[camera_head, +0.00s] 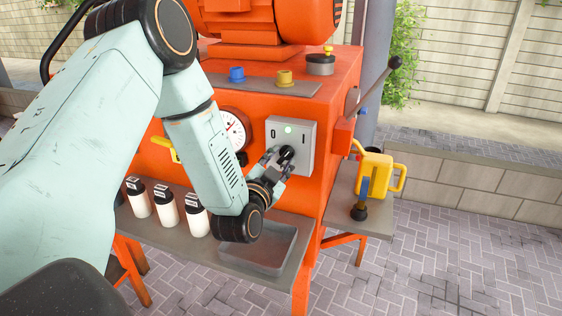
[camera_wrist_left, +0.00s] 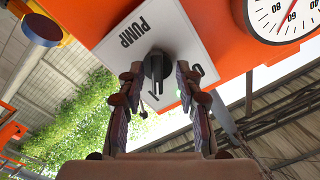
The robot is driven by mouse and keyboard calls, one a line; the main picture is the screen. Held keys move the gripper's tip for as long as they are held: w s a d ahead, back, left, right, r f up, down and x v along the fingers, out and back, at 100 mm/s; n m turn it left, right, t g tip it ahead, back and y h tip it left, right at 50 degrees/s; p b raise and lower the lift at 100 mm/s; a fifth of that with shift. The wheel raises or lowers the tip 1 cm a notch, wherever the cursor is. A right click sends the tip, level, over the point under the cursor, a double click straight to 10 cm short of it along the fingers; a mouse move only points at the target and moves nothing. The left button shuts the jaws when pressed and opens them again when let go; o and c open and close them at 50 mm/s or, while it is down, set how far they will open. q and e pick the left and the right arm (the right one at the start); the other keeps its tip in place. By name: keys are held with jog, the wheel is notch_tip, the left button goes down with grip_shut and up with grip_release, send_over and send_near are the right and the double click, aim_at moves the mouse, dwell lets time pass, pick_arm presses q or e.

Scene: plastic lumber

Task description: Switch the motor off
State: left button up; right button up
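A grey switch box (camera_head: 304,133) with a lit green lamp (camera_head: 288,129) is on the front of the orange machine. It carries a black rotary knob (camera_head: 287,152). In the left wrist view the knob (camera_wrist_left: 156,68) sits on a white plate (camera_wrist_left: 128,32) that reads PUMP; no motor label is legible. My left gripper (camera_head: 277,161) is at the knob. Its two fingers (camera_wrist_left: 157,72) stand on either side of the knob, with a visible gap, more on the right side. Contact is not clear. My right gripper is not in view.
A round gauge (camera_head: 232,130) is left of the box. Several white bottles (camera_head: 167,206) stand on the grey shelf below, beside a shallow tray (camera_head: 262,250). A lever (camera_head: 378,88) and a yellow can (camera_head: 376,170) are to the right. An orange motor housing (camera_head: 262,22) is above.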

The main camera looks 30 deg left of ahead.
pick_arm(q)
jog(key=shift+a+r, duration=0.1)
jog(key=shift+a, duration=0.05)
jog(key=shift+s+r, duration=0.1)
jog(key=shift+w+d, duration=0.2)
jog(key=shift+d, duration=0.5)
jog(key=shift+c, duration=0.3)
jog(key=shift+w, duration=0.15)
jog(key=shift+c, duration=0.6)
jog(key=shift+a, duration=0.2)
jog(key=shift+c, duration=0.9)
jog(key=shift+a, duration=0.35)
jog(key=c, duration=0.3)
jog(key=shift+d, duration=0.25)
grip_shut()
